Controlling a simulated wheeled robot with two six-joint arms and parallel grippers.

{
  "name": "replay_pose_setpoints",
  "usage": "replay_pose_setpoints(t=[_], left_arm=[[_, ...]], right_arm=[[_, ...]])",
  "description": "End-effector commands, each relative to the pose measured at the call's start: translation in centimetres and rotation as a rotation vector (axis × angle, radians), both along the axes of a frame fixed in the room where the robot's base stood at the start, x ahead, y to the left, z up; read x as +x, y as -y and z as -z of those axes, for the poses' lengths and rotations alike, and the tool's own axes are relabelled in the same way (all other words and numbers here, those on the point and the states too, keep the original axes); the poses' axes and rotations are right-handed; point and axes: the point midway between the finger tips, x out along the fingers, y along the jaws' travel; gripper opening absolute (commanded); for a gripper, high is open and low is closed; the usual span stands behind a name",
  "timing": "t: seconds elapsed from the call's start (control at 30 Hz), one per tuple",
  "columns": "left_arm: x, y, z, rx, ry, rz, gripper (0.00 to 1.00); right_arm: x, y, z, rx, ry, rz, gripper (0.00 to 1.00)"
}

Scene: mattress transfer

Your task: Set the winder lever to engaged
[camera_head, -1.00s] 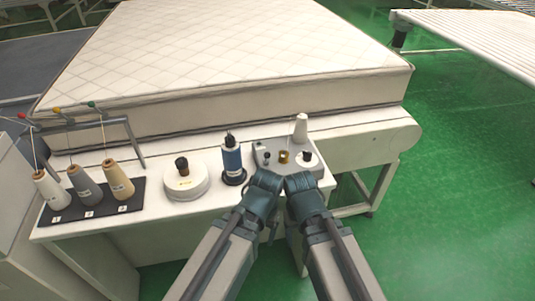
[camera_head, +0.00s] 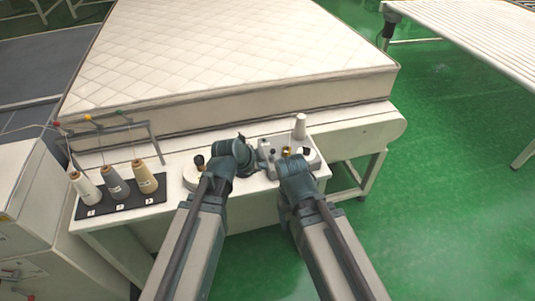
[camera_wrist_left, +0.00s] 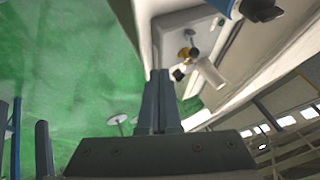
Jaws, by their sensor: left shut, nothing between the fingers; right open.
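The winder (camera_head: 267,147) is a grey unit on the table with a white cone (camera_head: 299,130), a brass piece (camera_head: 287,151) and dark knobs. The winder (camera_wrist_left: 172,27) also shows ahead of my fingers in the left wrist view. A small dark knob (camera_head: 273,152) stands on its left part; I cannot tell the lever's setting.
Several thread cones stand on a black mat (camera_head: 120,206) at the left. A white round container (camera_head: 190,176) is partly behind my left arm. The quilted mattress (camera_head: 230,55) lies behind the table (camera_head: 250,205). Green floor (camera_head: 450,200) is open at the right.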

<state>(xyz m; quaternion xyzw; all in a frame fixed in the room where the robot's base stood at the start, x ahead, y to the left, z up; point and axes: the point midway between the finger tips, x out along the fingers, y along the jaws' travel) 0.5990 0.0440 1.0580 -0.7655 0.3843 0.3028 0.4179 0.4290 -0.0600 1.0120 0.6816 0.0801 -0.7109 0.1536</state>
Motion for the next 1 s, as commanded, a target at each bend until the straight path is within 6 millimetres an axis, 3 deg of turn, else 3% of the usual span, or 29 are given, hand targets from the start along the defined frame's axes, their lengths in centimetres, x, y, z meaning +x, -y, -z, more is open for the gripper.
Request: replay_pose_setpoints(t=[0.13,0.57,0.77,1.0], left_arm=[[0.5,-0.2,-0.7,0.007,0.031,0.018,0.00],[0.7,-0.1,-0.4,0.007,0.033,0.021,0.00],[1.4,0.4,0.8,0.007,0.032,0.021,0.00],[3.3,1.5,3.6,0.007,0.032,0.021,0.00]], right_arm=[[0.0,0.0,-0.4,0.000,0.000,0.000,0.72],[0.0,0.0,-0.1,0.000,0.000,0.000,0.72],[0.0,0.0,1.1,0.000,0.000,0.001,0.72],[0.0,0.0,4.0,0.000,0.000,0.002,0.72]])
